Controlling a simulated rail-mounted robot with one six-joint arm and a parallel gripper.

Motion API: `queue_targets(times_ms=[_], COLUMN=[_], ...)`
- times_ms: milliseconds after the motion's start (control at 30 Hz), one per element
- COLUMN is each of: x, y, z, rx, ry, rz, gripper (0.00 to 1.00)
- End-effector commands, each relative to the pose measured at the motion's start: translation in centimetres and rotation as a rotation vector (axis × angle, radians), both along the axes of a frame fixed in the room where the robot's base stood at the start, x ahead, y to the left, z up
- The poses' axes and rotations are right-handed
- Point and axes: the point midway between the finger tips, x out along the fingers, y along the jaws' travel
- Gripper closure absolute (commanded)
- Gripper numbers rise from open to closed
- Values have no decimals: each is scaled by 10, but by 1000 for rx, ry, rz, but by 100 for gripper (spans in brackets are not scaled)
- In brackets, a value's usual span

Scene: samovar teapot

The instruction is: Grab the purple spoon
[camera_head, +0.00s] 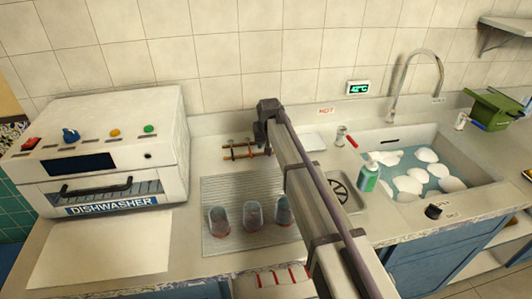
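I cannot make out a purple spoon in this view. My arm reaches from the bottom edge up to a dark joint near the back wall, in the middle of the picture.
Three glasses (253,214) stand at the drainboard's front. A white dishwasher (105,145) stands left. Right of my arm are a green-labelled bottle (369,176), a sink (470,172) with foamy water, a tall faucet (401,80) and a green box (494,108).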

Motion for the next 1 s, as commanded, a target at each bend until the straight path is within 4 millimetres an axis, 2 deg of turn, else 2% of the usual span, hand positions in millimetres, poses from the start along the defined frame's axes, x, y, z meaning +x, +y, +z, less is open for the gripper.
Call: queue_targets(times_ms=[800,1000], x=[0,0], y=[0,0], z=[-2,-2], rx=[0,0], ry=[0,0], rz=[0,0], gripper=[56,74])
